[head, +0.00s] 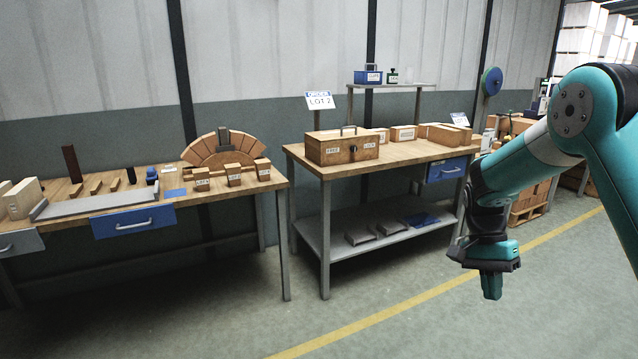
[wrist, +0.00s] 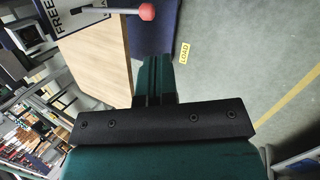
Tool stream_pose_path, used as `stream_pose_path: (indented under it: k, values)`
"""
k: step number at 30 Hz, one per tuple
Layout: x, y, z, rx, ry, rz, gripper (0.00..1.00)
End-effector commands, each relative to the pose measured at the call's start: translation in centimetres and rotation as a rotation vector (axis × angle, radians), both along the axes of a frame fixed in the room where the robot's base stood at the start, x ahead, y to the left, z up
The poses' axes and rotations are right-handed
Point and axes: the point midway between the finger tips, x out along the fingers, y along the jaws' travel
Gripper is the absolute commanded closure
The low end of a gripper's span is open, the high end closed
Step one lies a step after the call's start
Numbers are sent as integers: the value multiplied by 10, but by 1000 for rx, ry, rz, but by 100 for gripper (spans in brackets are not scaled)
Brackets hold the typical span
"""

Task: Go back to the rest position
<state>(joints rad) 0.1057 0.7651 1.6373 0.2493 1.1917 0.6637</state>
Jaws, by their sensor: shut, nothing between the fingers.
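My gripper (head: 491,286) hangs at the end of my teal arm on the right of the head view, pointing down over open floor. It is to the right of the right workbench and apart from it. In the wrist view the dark fingers (wrist: 154,82) are together with nothing between them. The task names no object to handle.
The right workbench (head: 398,155) carries a wooden box (head: 342,147) and several smaller boxes. The left workbench (head: 262,187) holds a wooden arch (head: 220,150) and blocks. The floor (head: 400,330) in front is clear, with a yellow line (head: 440,288).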

Motion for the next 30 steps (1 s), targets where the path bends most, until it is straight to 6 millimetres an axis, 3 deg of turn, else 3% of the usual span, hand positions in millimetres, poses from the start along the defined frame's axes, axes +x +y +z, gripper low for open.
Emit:
stream_pose_path:
  k: [1,6,8,12,15,18,21,24,30]
  values:
    - [-6,20,23,45,-49,107,100]
    - [-49,93,84,236,-218,540,100]
    - [-71,118,102,303,-279,691,100]
    - [-135,170,132,459,-415,1031,100]
    - [-180,197,144,554,-499,1234,100]
    - [-216,215,150,625,-566,1379,100]
    - [-238,224,152,670,-606,1467,100]
    - [-248,228,153,689,-622,1505,100]
    - [-249,229,153,692,-624,1508,100]
